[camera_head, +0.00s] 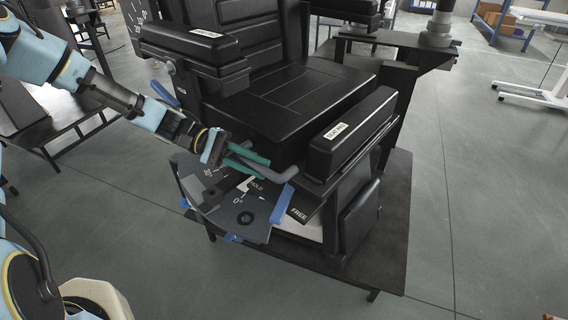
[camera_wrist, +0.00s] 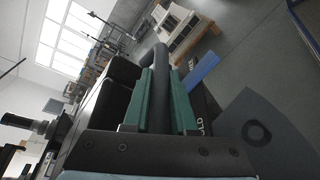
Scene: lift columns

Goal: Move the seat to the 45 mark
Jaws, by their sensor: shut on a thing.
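The black seat (camera_head: 290,100) with padded armrests stands on a dark platform (camera_head: 385,255). A grey bent lever (camera_head: 276,175) sits at the front of the seat, above a dark plate with HOLD and FREE labels (camera_head: 299,214) and angle marks that include 0°. My gripper (camera_head: 250,160) has green fingers and is shut on the grey lever. In the wrist view the green fingers (camera_wrist: 168,100) close around the lever (camera_wrist: 158,58). Part of the angle scale is hidden behind my gripper. I cannot read the 45 mark or the seat's pointer.
The right armrest (camera_head: 350,130) is close to my gripper, and the left armrest (camera_head: 195,50) is near my arm. Grey floor (camera_head: 480,180) is free at the right.

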